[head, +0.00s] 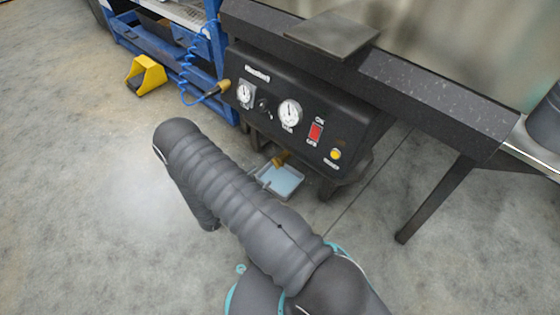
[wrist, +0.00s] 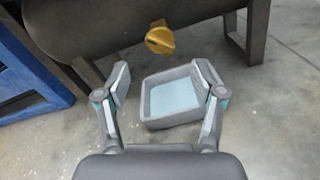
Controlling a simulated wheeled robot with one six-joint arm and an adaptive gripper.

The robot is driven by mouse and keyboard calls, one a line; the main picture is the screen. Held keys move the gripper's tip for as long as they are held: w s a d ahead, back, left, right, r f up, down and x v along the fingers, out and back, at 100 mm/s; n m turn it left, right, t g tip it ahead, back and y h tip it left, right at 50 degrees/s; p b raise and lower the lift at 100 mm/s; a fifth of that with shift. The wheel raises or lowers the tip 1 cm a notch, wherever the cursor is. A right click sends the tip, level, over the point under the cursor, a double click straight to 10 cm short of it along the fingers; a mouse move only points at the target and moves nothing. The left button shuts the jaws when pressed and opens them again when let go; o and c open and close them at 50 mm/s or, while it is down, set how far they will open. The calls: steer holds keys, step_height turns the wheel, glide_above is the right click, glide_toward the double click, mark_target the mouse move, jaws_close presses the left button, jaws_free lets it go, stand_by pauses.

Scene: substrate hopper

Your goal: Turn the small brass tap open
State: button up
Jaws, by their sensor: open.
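The brass tap (wrist: 160,38) hangs from the underside of a dark cylindrical tank (wrist: 120,22) in the wrist view. The tap shows ahead of the gap between the fingertips, apart from both. A grey tray with a pale blue inside (wrist: 147,97) sits on the floor below the tap, partly behind the right finger.
A black panel (head: 272,125) carries gauges, a red switch and a yellow button. Dark legs (wrist: 257,35) flank the tank. A blue frame (wrist: 30,70) stands at left.

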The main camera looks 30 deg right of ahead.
mark_target(278, 161)
steer(key=x, duration=1)
steer(key=shift+w+d, duration=0.15)
steer(key=shift+d, duration=0.2)
steer(key=shift+b, duration=0.3)
steer(key=c, duration=1.1)
